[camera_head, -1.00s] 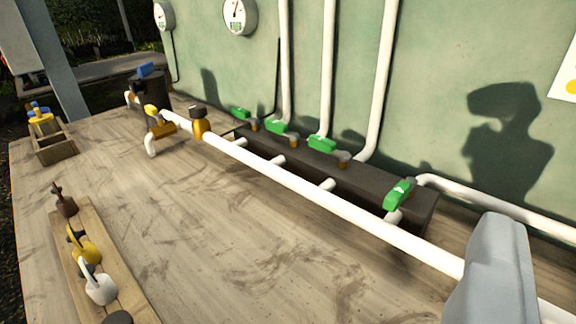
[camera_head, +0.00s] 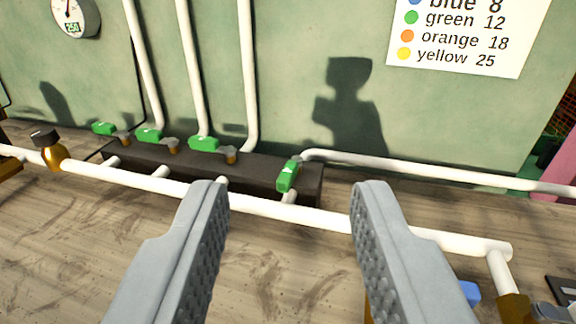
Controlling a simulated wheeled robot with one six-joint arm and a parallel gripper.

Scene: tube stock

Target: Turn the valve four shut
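A dark manifold block (camera_head: 262,170) lies along the foot of the green wall, with several green valve handles on it. From left to right I see a first handle (camera_head: 104,129), a second handle (camera_head: 150,135), a third handle (camera_head: 204,143) and the rightmost handle (camera_head: 288,176). The rightmost one is set at a different angle from the others. No number is readable on any of them, so I cannot confirm which is valve four. My gripper (camera_head: 290,190) is open and empty. In the picture, the rightmost handle shows between its fingertips, apart from them and farther off.
A long white pipe (camera_head: 270,207) runs in front of the manifold and passes behind my fingers. A brass valve with a black top (camera_head: 54,154) stands at left. A gauge (camera_head: 74,14) and a colour-number sign (camera_head: 465,35) are on the wall. A blue part (camera_head: 469,292) is at lower right.

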